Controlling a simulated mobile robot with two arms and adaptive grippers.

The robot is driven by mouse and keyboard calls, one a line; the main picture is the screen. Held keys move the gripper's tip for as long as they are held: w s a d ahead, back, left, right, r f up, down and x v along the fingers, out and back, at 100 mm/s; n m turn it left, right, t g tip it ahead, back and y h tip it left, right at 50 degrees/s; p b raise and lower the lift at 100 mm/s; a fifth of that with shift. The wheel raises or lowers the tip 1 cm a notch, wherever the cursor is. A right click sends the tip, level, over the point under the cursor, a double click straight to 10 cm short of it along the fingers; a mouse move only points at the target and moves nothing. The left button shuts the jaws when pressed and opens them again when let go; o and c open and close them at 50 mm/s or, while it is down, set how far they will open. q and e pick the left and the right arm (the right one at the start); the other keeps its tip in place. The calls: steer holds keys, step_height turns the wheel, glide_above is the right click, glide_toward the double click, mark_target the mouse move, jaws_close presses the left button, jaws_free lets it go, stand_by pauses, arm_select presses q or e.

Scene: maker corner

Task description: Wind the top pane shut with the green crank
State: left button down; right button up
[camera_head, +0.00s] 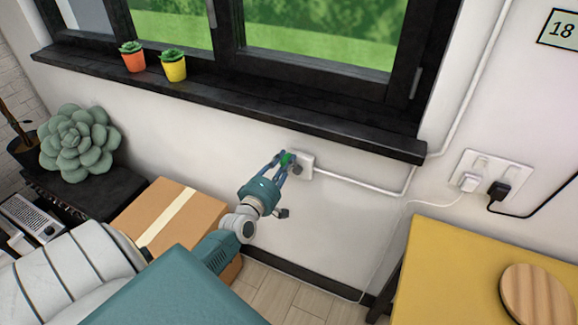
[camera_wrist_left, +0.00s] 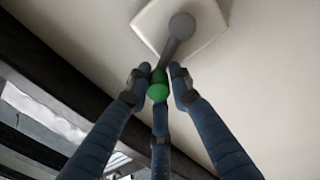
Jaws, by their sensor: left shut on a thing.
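The green crank's knob (camera_head: 286,159) sits between the fingertips of my left gripper (camera_head: 282,163), just below the window sill. In the left wrist view the green knob (camera_wrist_left: 158,88) is at the end of a grey crank arm (camera_wrist_left: 173,48), which joins a white square wall box (camera_wrist_left: 150,22). My left gripper (camera_wrist_left: 158,82) is shut on the knob, with its blue fingers around it. The window (camera_head: 310,40) has dark frames with green outside; the top pane is out of the picture. My right gripper is not in view.
A dark sill (camera_head: 240,98) runs above the crank and carries two small potted plants (camera_head: 133,57) (camera_head: 173,65). A white conduit (camera_head: 350,185) runs right from the box. A cardboard box (camera_head: 200,208) stands left of my arm. A yellow table (camera_head: 450,260) is at the lower right.

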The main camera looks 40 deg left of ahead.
arm_select(q)
steer(key=shift+a+n+b, duration=0.4)
steer(key=shift+n+b, duration=0.1)
steer(key=shift+n, duration=0.3)
steer(key=shift+a+n+b, duration=0.4)
steer(key=shift+n+b, duration=0.1)
steer(key=shift+n, duration=0.3)
steer(key=shift+a, duration=0.1)
steer(key=c, duration=1.6)
jaws_free()
steer(key=shift+s+r, duration=0.1)
steer(key=shift+o, duration=0.2)
steer(key=shift+w+f, duration=0.2)
steer(key=shift+f, duration=0.3)
steer(key=v, duration=1.2)
steer(key=shift+c, duration=0.5)
